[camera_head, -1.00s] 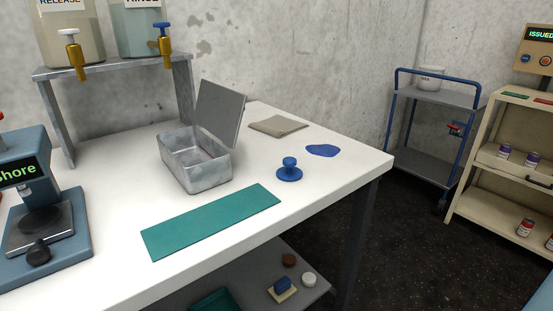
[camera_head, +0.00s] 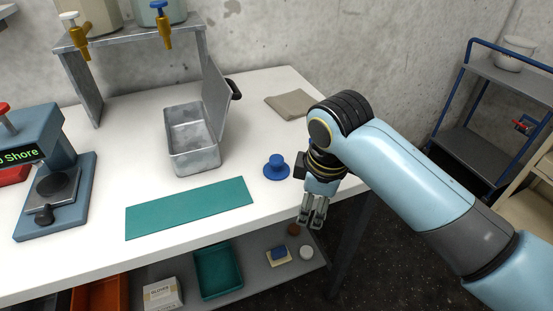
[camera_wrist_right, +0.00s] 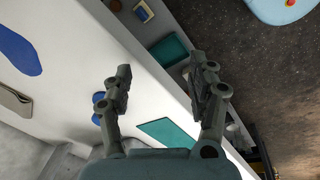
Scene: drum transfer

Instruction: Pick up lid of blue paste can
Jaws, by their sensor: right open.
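A blue round lid with a knob (camera_head: 277,168) lies flat on the white table (camera_head: 130,130), near its right front edge. In the wrist view the lid (camera_wrist_right: 97,104) shows partly, behind one finger. My right gripper (camera_head: 312,222) is open and empty, its fingers pointing down at the table's front edge, to the right of and nearer than the lid. It does not touch the lid. Its two fingers stand apart in the wrist view (camera_wrist_right: 160,85). I see no blue paste can under the lid. My left gripper is not in view.
A green mat (camera_head: 190,207) lies left of the lid. An open metal box (camera_head: 193,160) stands behind it. A grey cloth (camera_head: 291,104) lies farther back. A blue flat patch (camera_wrist_right: 18,52) shows in the wrist view. Below is a shelf with a green tray (camera_head: 218,271).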

